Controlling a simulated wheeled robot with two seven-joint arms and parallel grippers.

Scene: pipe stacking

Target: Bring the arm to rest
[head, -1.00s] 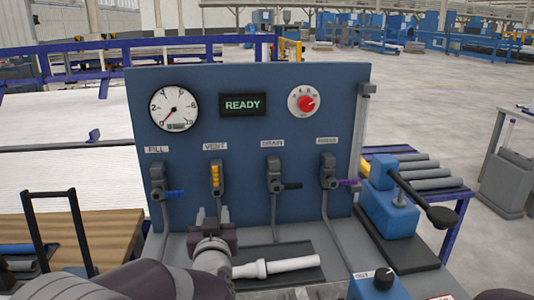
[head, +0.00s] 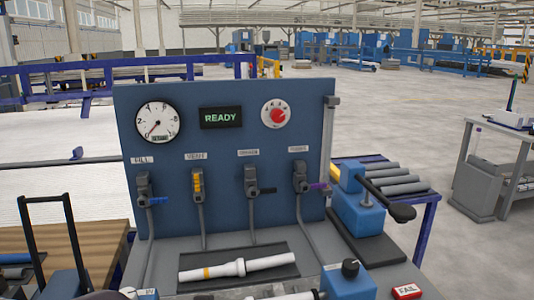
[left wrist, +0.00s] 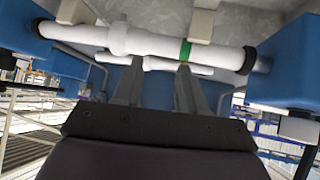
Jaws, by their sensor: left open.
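My left gripper (left wrist: 158,72) shows in the left wrist view with its two fingers apart and nothing visibly between them. Beyond its fingertips lies a white pipe (left wrist: 215,50) with a green band, spanning two blue blocks. Another white pipe (left wrist: 150,62) shows behind the fingertips. I cannot tell whether the fingers touch either pipe. In the head view, only a dark bit of my arm shows at the bottom left edge, and the gripper is not clear there. A white pipe (head: 225,269) with a yellow band lies on a dark mat (head: 280,272) before the panel. My right gripper is not seen.
A blue panel (head: 225,135) stands upright with a gauge, a READY display, a red dial and several valves. A blue unit with a black-ended lever (head: 357,212) stands at right. A knobbed blue box (head: 348,285) and red FAIL button (head: 406,292) are in front.

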